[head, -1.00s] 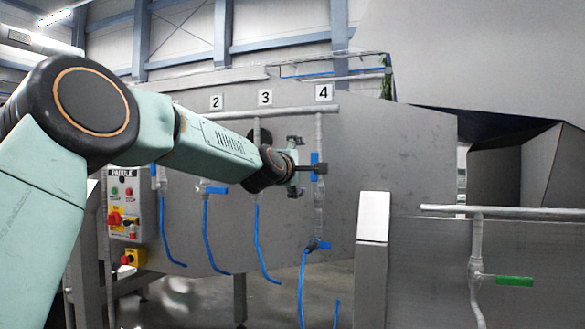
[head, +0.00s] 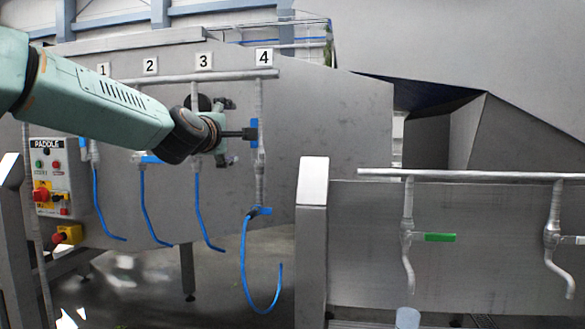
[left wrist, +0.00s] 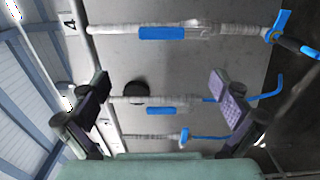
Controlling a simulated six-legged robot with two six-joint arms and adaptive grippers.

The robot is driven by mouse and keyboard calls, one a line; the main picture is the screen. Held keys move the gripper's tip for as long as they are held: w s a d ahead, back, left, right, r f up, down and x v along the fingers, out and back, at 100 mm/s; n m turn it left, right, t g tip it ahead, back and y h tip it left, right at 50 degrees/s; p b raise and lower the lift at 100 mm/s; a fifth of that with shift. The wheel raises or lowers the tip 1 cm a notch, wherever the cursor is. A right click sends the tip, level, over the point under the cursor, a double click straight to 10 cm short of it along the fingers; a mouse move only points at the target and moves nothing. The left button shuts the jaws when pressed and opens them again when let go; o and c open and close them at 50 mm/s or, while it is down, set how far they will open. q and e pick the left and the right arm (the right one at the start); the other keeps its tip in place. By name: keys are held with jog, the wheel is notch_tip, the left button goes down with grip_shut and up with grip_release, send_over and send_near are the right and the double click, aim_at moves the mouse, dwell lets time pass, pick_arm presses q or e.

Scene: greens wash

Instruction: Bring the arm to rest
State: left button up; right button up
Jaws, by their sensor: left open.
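My left gripper (head: 240,133) is in front of the steel machine wall in the head view. Its fingers are spread and empty in the left wrist view (left wrist: 165,103). The blue valve handle under label 4 (head: 254,125) lies along its pipe, right by the gripper tip in the head view. In the left wrist view this handle (left wrist: 162,33) is beyond the fingers, with nothing between the pads. My left arm reaches in from the upper left. My right gripper is not in view.
Pipes labelled 1 to 4 with blue hoses (head: 152,215) hang on the wall. A control box (head: 50,178) with red and yellow switches is at left. A steel tank (head: 460,240) with a green-handled valve (head: 440,237) stands at right. Open floor shows below.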

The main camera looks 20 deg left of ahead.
pick_arm(q)
jog(key=shift+s, duration=0.1)
jog(key=x, duration=1.2)
dwell(0.7)
